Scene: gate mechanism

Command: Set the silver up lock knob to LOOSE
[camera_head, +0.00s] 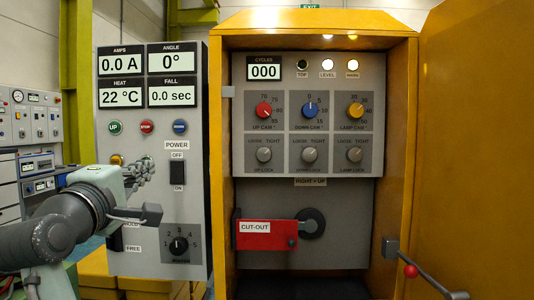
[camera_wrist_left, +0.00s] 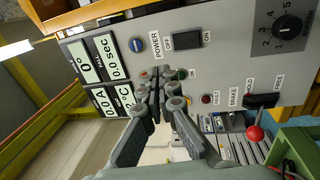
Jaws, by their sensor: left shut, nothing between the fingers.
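The silver up lock knob (camera_head: 264,154) is at the left of the lower knob row inside the yellow cabinet, between LOOSE and TIGHT labels. Its pointer is too small to read surely. My left gripper (camera_head: 146,168) is in front of the grey meter panel, left of the cabinet and well apart from the knob. Its fingers are together and empty; they also show in the left wrist view (camera_wrist_left: 160,88), over the meter panel. The knob is not in that wrist view. My right gripper is not in view.
Silver down lock (camera_head: 310,155) and lamp lock (camera_head: 355,155) knobs sit beside it. Red (camera_head: 264,111), blue (camera_head: 310,110) and yellow (camera_head: 356,110) knobs are above. A red cut-out handle (camera_head: 266,235) is below. The yellow door (camera_head: 475,130) stands open right; a red-balled lever (camera_head: 411,271) juts out.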

